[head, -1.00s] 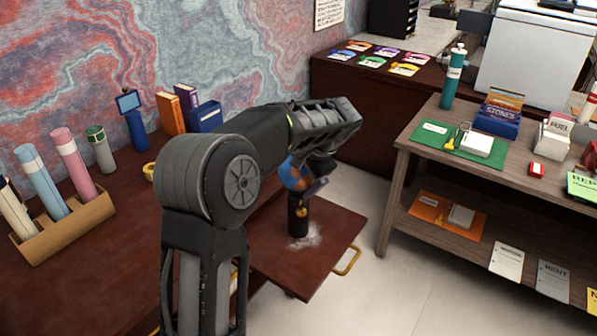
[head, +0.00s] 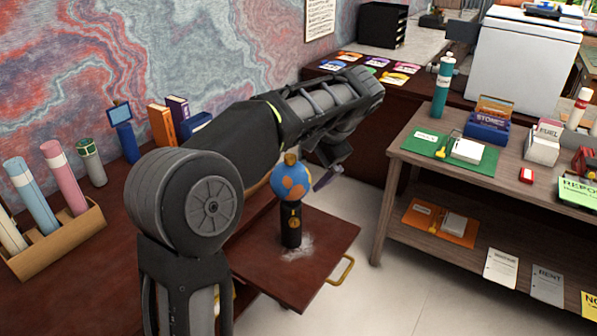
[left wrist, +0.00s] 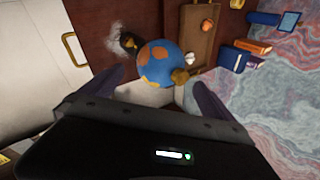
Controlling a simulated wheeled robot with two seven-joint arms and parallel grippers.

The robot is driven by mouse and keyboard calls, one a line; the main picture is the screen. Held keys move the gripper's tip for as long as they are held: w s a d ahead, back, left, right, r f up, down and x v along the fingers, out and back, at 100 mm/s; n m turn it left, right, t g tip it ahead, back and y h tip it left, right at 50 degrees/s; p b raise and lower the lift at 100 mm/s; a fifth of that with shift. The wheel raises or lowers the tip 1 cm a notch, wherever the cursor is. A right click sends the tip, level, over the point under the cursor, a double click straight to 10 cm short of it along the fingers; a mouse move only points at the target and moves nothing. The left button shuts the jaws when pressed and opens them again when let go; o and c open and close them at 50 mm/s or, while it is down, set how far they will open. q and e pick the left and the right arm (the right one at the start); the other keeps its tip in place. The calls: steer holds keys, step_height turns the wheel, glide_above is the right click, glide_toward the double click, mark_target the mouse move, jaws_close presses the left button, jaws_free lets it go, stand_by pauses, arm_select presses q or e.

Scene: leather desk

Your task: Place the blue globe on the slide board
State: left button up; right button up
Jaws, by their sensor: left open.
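The blue globe (head: 292,181) has orange land patches and a small gold top. It stands upright on a black stand on the brown slide board (head: 265,245), which has a yellow handle at its right edge. A pale powdery patch surrounds the stand's foot. The globe also shows in the left wrist view (left wrist: 158,63), beyond the fingers. My left gripper (head: 325,178) is open and apart from the globe, up and to its right in the head view. Its spread fingers also show in the left wrist view (left wrist: 150,90), with nothing between them. My right gripper is not in view.
The desk at left bears a wooden rack (head: 55,245) of tubes and several upright books (head: 165,125). At right stands a two-tier shelf table (head: 400,165) with a teal bottle (head: 442,88), boxes and cards. Open floor lies between the slide board and that table.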

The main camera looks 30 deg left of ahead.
arm_select(q)
steer(key=shift+s+d+r, duration=0.1)
steer(key=shift+d+r, duration=0.2)
steer(key=shift+r, duration=0.2)
stand_by(0.5)
steer(key=w+d+f+m+t+h, duration=0.1)
steer(key=w+d+f+t+h, duration=0.2)
steer(key=d+f, duration=0.35)
steer(key=w+d+f+m+t+h, duration=0.1)
steer(key=w+d+f+h, duration=0.1)
steer(key=w+d+f, duration=0.45)
steer(key=s+d+f+h, duration=0.3)
steer(key=d+f, duration=0.6)
steer(key=s+d+f+n+g+h, duration=0.1)
steer(key=s+d+f+n, duration=0.15)
steer(key=s+f, duration=0.45)
steer(key=s+d+f+n+h, duration=0.1)
steer(key=s+d+f, duration=0.35)
steer(key=f, duration=0.45)
steer(key=s+f+n+g, duration=0.2)
steer(key=s+f, duration=0.3)
steer(key=s, duration=0.6)
steer(key=s+f+n+g, duration=0.1)
steer(key=s+f, duration=0.4)
steer(key=s, duration=0.6)
steer(key=shift+s+d+f+n+g+h, duration=0.15)
steer(key=shift+d+f+n+g+h, duration=0.25)
steer(key=shift+g, duration=0.3)
